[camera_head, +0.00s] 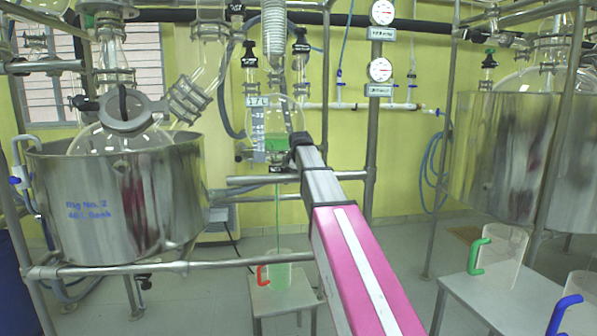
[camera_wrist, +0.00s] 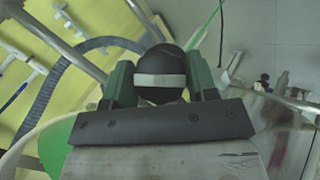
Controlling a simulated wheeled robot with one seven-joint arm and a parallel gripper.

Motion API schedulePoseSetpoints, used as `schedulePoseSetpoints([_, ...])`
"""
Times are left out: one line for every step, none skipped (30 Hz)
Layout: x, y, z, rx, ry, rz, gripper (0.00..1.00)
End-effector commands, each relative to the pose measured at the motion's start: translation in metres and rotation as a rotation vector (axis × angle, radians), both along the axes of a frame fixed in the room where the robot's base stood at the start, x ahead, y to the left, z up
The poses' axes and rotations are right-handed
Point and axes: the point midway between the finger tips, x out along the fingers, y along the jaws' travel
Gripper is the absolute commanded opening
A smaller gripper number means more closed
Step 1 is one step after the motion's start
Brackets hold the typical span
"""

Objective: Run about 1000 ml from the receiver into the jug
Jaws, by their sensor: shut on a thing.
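The receiver (camera_head: 287,118) is a round glass vessel with a scale strip on its left side and green liquid in its lower part. A thin green stream (camera_head: 277,215) runs down from beneath it into a clear jug (camera_head: 283,284) with a red handle. The jug stands on a small stool and its lower part looks green; its exact level is too small to read. My gripper (camera_head: 284,160) is at the receiver's outlet. In the wrist view my gripper (camera_wrist: 160,82) is shut on a black valve knob (camera_wrist: 160,64) with a white band. The green stream also shows there (camera_wrist: 205,28).
A steel bath (camera_head: 115,200) with a big glass vessel stands left. Another steel bath (camera_head: 510,150) is at the right. Jugs with a green handle (camera_head: 505,250) and a blue handle (camera_head: 583,305) stand on a side table. Metal frame pipes surround the receiver.

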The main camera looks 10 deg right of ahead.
Motion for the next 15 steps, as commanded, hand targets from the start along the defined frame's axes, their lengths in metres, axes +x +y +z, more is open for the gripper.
schedulePoseSetpoints([-0.0002, 0.0004, 0.0000, 0.002, 0.000, 0.001, 0.29])
schedulePoseSetpoints([-0.0003, 0.0004, 0.0000, 0.002, 0.000, 0.001, 0.29])
schedulePoseSetpoints([-0.0003, 0.0004, 0.0000, 0.002, 0.000, 0.001, 0.66])
schedulePoseSetpoints([-0.0003, 0.0004, 0.0000, 0.002, 0.000, 0.001, 0.75])
schedulePoseSetpoints([-0.0002, 0.0004, 0.0000, 0.002, 0.000, 0.001, 0.78])
schedulePoseSetpoints([-0.0002, 0.0004, 0.0000, 0.002, 0.000, 0.000, 0.78])
schedulePoseSetpoints([-0.0002, 0.0003, -0.0001, 0.002, 0.000, 0.000, 0.78])
schedulePoseSetpoints([-0.0002, 0.0003, -0.0001, 0.002, 0.000, 0.000, 0.78])
schedulePoseSetpoints([-0.0002, 0.0003, -0.0001, 0.002, 0.000, 0.000, 0.78])
schedulePoseSetpoints([-0.0001, 0.0003, 0.0000, 0.002, 0.000, 0.000, 0.78])
schedulePoseSetpoints([-0.0001, 0.0002, -0.0001, 0.002, 0.000, 0.000, 0.78])
schedulePoseSetpoints([-0.0002, 0.0002, 0.0001, 0.002, 0.000, 0.000, 0.78])
schedulePoseSetpoints([-0.0005, 0.0002, 0.0004, 0.002, 0.000, 0.000, 0.78])
schedulePoseSetpoints([-0.0011, 0.0003, 0.0011, 0.002, 0.000, 0.000, 0.78])
schedulePoseSetpoints([-0.0025, 0.0004, 0.0026, 0.001, 0.000, 0.000, 0.78])
